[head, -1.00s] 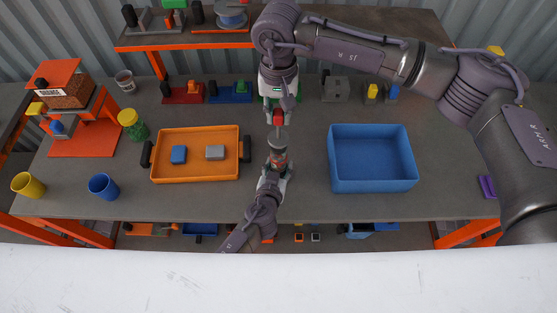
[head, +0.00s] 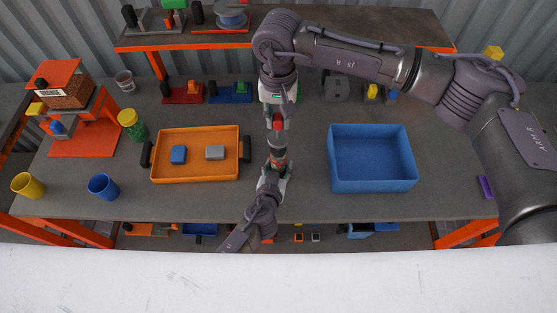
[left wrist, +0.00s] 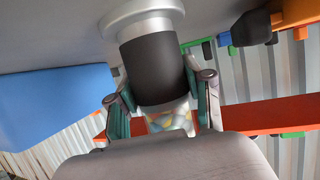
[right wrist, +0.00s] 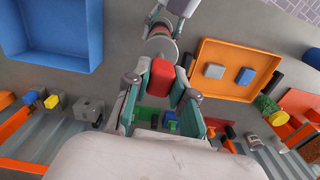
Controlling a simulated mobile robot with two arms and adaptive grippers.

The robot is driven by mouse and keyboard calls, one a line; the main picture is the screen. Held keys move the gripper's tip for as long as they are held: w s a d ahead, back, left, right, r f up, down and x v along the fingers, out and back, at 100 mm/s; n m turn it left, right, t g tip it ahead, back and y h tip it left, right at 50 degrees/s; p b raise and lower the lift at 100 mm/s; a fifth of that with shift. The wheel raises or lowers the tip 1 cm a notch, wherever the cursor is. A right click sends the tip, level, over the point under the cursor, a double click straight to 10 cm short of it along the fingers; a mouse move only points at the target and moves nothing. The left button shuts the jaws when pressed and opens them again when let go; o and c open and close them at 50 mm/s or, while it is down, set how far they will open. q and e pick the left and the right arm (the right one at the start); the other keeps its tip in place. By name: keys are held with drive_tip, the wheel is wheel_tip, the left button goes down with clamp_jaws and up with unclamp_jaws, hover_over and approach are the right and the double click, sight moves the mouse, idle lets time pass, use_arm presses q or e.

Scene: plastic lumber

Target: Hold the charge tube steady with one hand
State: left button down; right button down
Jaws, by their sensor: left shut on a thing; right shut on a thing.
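The charge tube (head: 278,150) stands in the middle, in front of the table's centre. In the left wrist view it has a pale end, a dark band (left wrist: 157,68) and a clear part with coloured bits. My left gripper (head: 272,176) is shut around the tube, fingers on both sides (left wrist: 165,105). My right gripper (head: 279,108) is shut on a red piece (right wrist: 163,78), directly beyond the tube's far end. The tube's grey end (right wrist: 160,46) shows just past the red piece. I cannot tell whether they touch.
An orange tray (head: 196,177) with a blue and a grey block lies left of the tube. An empty blue bin (head: 372,186) stands to the right. Blue and yellow cups (head: 103,187) and a green jar (head: 133,128) stand farther left. Small fixtures line the back.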

drive_tip(key=shift+f, duration=0.55)
drive_tip(key=shift+r, duration=1.1)
drive_tip(key=shift+f, duration=0.3)
drive_tip(key=shift+d+f, duration=0.1)
drive_tip(key=shift+f, duration=1.2)
drive_tip(key=shift+r, duration=0.1)
